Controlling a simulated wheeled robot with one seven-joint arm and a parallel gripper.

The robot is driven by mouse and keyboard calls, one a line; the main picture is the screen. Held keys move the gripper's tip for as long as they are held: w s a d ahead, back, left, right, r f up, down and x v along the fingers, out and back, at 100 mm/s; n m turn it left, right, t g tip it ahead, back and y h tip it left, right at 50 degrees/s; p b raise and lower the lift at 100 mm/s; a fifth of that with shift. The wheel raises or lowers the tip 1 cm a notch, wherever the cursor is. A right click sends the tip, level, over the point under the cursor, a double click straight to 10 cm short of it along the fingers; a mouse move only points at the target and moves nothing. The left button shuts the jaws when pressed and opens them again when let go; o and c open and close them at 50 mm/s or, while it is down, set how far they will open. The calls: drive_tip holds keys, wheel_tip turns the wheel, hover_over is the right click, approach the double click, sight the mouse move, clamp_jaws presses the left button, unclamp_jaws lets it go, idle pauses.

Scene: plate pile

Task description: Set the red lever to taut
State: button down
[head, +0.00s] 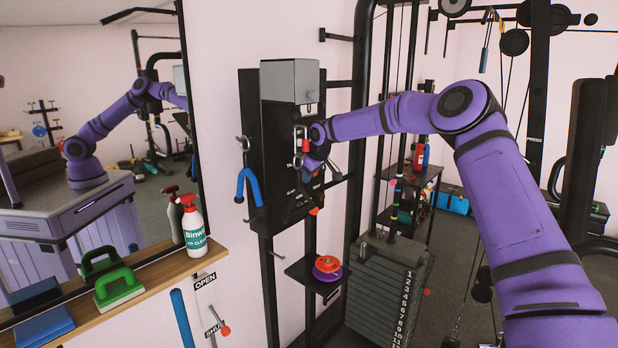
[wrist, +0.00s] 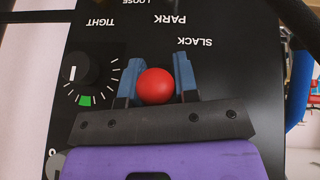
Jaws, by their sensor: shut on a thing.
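My gripper (wrist: 158,75) has its two blue fingers on either side of the red lever's round knob (wrist: 155,86) in the wrist view, shut on it. The lever's shaft is hidden. The labels SLACK (wrist: 195,41) and PARK (wrist: 170,19) show beyond the knob, upside down; no TAUT label is readable there. In the head view, my gripper (head: 312,170) is at the black panel (head: 275,150) on the rack, and my wrist and fingers hide the lever's knob.
A black dial (wrist: 90,72) with a green mark sits beside the fingers, near TIGHT. Below are a shelf with red and purple discs (head: 327,266) and a weight stack (head: 385,290). A wooden ledge (head: 165,277) holds a spray bottle (head: 193,225).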

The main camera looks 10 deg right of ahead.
drive_tip(key=shift+w+d+r+g, duration=0.1)
drive_tip(key=shift+r+g, duration=0.05)
drive_tip(key=shift+g, duration=0.15)
idle(0.4)
drive_tip(key=c, duration=0.9)
unclamp_jaws()
drive_tip(key=shift+o, duration=0.2)
drive_tip(key=v, duration=0.5)
drive_tip(key=shift+s+r, duration=0.2)
drive_tip(key=shift+s, duration=0.05)
drive_tip(key=s+d, duration=0.3)
drive_tip(key=s, duration=0.8)
drive_tip(key=shift+d+f, duration=0.2)
drive_tip(key=shift+d, duration=0.1)
